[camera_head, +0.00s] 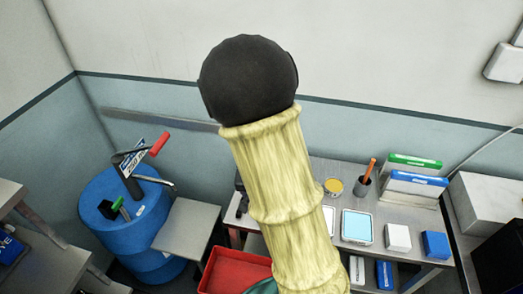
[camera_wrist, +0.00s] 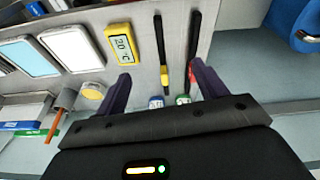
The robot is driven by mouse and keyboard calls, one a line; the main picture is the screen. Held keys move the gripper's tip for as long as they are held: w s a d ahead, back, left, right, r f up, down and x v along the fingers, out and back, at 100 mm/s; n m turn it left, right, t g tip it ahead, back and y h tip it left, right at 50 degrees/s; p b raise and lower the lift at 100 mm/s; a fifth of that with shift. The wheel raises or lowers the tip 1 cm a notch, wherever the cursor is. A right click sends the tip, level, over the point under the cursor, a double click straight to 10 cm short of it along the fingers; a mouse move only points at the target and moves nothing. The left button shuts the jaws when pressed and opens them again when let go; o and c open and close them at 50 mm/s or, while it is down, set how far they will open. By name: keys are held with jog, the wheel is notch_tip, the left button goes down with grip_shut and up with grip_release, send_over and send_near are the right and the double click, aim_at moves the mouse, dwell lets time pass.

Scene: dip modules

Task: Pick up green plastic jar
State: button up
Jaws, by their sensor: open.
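A small round item with green and white on it (camera_wrist: 183,100), likely the green plastic jar, shows in the wrist view between my fingers, close to the gripper body. Its lower part is hidden by the gripper body. A similar blue and white item (camera_wrist: 156,101) stands just left of it. My gripper (camera_wrist: 161,74) is open, its two dark purple fingers spread wide with nothing held between them. I cannot tell its height above the table. In the head view my own arm covers this part of the table, and the jar cannot be made out.
The grey table (camera_wrist: 143,68) also holds a yellow thermometer (camera_wrist: 123,43), two black-handled tools (camera_wrist: 162,55) (camera_wrist: 193,45), a yellow tin (camera_head: 334,187) and a pen cup (camera_head: 362,187). A red bin (camera_head: 228,272) sits below the table's front; a blue barrel (camera_head: 100,222) stands left.

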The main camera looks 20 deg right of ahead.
jog(key=w+d+f+h, duration=0.1)
jog(key=w, duration=0.1)
jog(key=w+d+f+m+h+b, duration=0.1)
jog(key=w+f, duration=0.1)
jog(key=w+d+f+m+t+h, duration=0.1)
jog(key=w, duration=0.1)
jog(key=shift+d+f, duration=0.15)
jog(key=shift+f, duration=0.25)
jog(key=w+a+r+m+t+h+b, duration=0.1)
jog(key=w+r+t+h, duration=0.3)
jog(key=w, duration=0.8)
jog(key=shift+a+r+t+b, duration=0.45)
jog(key=shift+r+t+b, duration=0.3)
jog(key=shift+t, duration=0.45)
jog(key=p+x, duration=0.4)
jog(key=x, duration=0.8)
jog(key=shift+d, duration=0.2)
